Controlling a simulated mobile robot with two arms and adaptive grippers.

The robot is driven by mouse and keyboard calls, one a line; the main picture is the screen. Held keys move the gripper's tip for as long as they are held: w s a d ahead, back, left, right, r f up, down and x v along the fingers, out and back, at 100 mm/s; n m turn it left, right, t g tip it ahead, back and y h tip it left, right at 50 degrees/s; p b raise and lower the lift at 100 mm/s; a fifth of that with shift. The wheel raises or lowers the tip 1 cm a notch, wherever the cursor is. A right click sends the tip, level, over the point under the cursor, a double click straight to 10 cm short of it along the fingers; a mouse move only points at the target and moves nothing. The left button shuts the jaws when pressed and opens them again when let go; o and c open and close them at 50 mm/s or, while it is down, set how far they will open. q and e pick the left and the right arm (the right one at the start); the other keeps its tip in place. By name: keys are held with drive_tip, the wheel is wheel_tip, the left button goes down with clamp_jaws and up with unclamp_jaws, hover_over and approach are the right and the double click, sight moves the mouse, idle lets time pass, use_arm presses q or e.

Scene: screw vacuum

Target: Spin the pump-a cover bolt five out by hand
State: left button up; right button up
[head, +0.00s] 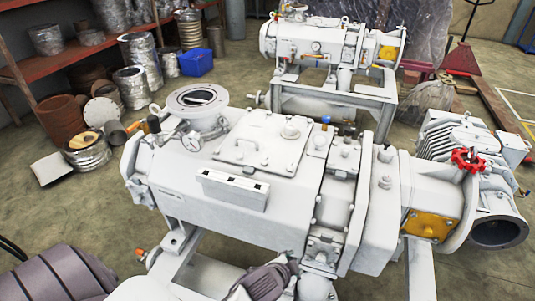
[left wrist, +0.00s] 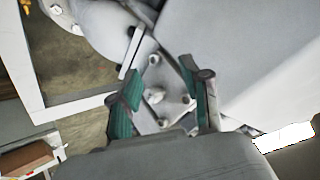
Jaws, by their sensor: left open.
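The large pale-grey vacuum pump (head: 245,200) fills the middle of the head view. A small pale cover plate with several bolts (head: 323,246) sits low on its near side. My left gripper (head: 292,264) reaches toward this area from below, its fingertips hard to make out there. Other bolts (left wrist: 187,99) show close by. I cannot tell which bolt is number five or whether the fingers touch it. My right gripper is not in view.
A second pump (head: 310,45) stands on a frame behind. A red handwheel (head: 468,160) and a yellow plate (head: 430,226) are on the right. Shelves with metal parts and a blue bin (head: 196,62) stand back left. Open floor (head: 75,215) lies to the left.

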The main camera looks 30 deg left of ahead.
use_arm(q)
drive_tip(key=w+d+r+m+t+h, duration=0.2)
drive_tip(key=w+d+r+m+t, duration=0.15)
drive_tip(key=r, duration=0.55)
drive_tip(key=w+d+r+m+t+h, duration=0.2)
drive_tip(key=w+r+m, duration=0.2)
drive_tip(key=r, duration=0.4)
drive_tip(key=w+d+r+m+t+h, duration=0.1)
drive_tip(key=w+d+r+m+t, duration=0.25)
drive_tip(key=r, duration=0.55)
drive_tip(key=w+d+r+m+g+h, duration=0.25)
drive_tip(key=d+r+m+h, duration=0.55)
drive_tip(key=m, duration=0.5)
drive_tip(key=m+g+y, duration=1.3)
drive_tip(key=m+g, duration=0.3)
drive_tip(key=m, duration=0.7)
hover_over(265, 162)
drive_tip(key=f, duration=0.2)
wheel_tip(265, 162, down, 13)
drive_tip(key=p, duration=0.2)
drive_tip(key=shift+p, duration=0.4)
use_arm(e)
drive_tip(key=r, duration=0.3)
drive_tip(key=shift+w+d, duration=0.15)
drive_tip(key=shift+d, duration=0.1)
